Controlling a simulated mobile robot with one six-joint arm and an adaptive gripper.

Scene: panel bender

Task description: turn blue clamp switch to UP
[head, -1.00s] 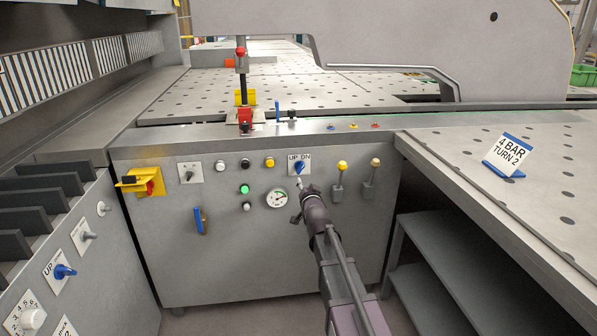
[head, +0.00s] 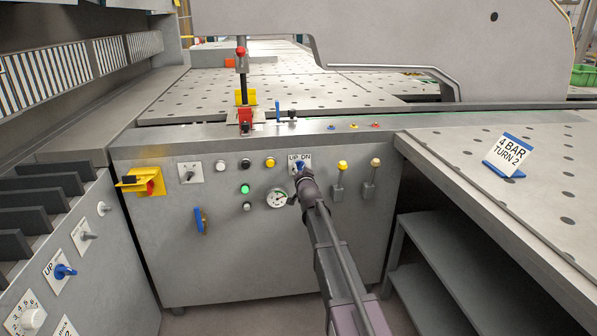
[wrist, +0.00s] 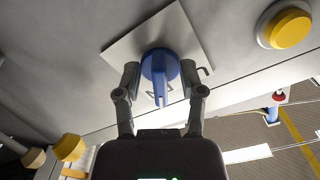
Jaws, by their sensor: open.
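The blue switch (head: 299,167) sits on a white plate marked "UP DN" on the grey front panel. My gripper (head: 306,180) is in front of it and covers part of it. In the wrist view the blue knob (wrist: 160,66) lies between the two open fingers of my gripper (wrist: 165,78), one on each side. Its ridge points toward the bottom of that picture, and some dark marks on the plate are partly hidden behind it. I cannot tell whether either finger touches the knob.
A yellow button (head: 270,163) and a pressure gauge (head: 277,198) are to the left of the switch. Two lever knobs (head: 342,165) (head: 376,162) are to the right. Another blue switch (head: 63,271), labelled "UP", is on the left side panel. A card (head: 508,152) reads "4 BAR TURN 2".

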